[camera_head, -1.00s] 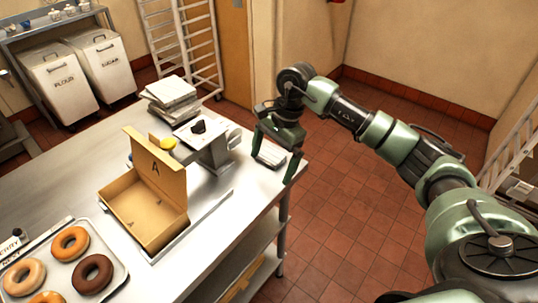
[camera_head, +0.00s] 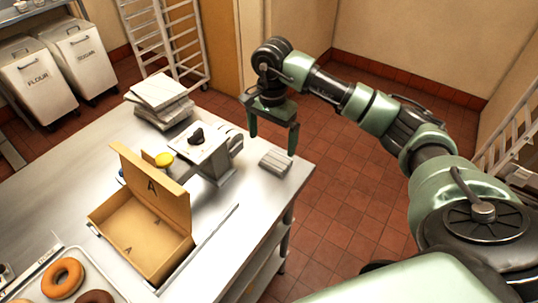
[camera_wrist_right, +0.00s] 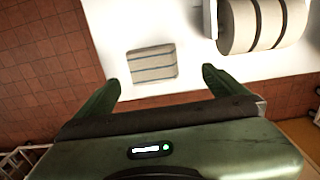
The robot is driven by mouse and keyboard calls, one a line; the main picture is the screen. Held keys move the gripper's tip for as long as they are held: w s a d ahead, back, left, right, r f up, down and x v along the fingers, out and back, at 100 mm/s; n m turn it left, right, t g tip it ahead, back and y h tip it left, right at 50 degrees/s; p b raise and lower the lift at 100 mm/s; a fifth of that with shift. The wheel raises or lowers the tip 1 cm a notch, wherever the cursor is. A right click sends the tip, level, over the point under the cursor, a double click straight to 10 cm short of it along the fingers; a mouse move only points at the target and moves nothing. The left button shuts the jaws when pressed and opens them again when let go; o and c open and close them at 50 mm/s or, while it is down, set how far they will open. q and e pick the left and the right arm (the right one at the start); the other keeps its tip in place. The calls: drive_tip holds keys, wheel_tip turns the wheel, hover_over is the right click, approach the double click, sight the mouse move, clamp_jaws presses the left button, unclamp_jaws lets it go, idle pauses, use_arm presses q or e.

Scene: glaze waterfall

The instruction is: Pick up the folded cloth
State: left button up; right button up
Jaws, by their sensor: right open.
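The folded cloth (camera_head: 275,162) is a small grey striped rectangle lying flat near the table's right corner. It also shows in the right wrist view (camera_wrist_right: 152,65), light with darker stripes, beyond and between my fingertips. My right gripper (camera_head: 272,145) is open and empty, raised above the table's right end and apart from the cloth. In the right wrist view its two green fingers (camera_wrist_right: 160,82) are spread wide. My left gripper is not in view.
A grey machine (camera_head: 210,150) stands left of the cloth; its striped roll (camera_wrist_right: 262,25) shows in the wrist view. An open cardboard box (camera_head: 150,225), a stack of boxes (camera_head: 160,98) and a doughnut tray (camera_head: 85,262) share the steel table (camera_head: 75,180). Open floor lies to the right.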

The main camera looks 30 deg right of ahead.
sight(275, 159)
drive_tip(key=f+p, duration=0.1)
drive_tip(key=s+f, duration=0.1)
drive_tip(key=f+p, duration=0.1)
drive_tip(key=shift+s+d+f+p, duration=0.2)
drive_tip(key=shift+s+f+p, duration=0.05)
drive_tip(key=shift+f+p, duration=0.05)
wheel_tip(275, 159, down, 3)
drive_tip(key=shift+w+r+p, duration=0.15)
drive_tip(key=shift+r+p, duration=0.05)
drive_tip(key=shift+p, duration=0.1)
drive_tip(key=shift+w+d+f, duration=0.1)
drive_tip(key=shift+f, duration=0.15)
drive_tip(key=shift+c, duration=1.2)
drive_tip(key=c, duration=1)
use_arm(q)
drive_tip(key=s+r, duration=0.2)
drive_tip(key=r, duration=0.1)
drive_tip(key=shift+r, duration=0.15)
use_arm(e)
drive_tip(key=shift+c, duration=0.6)
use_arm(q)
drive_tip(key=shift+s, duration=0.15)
use_arm(e)
drive_tip(key=shift+r, duration=0.1)
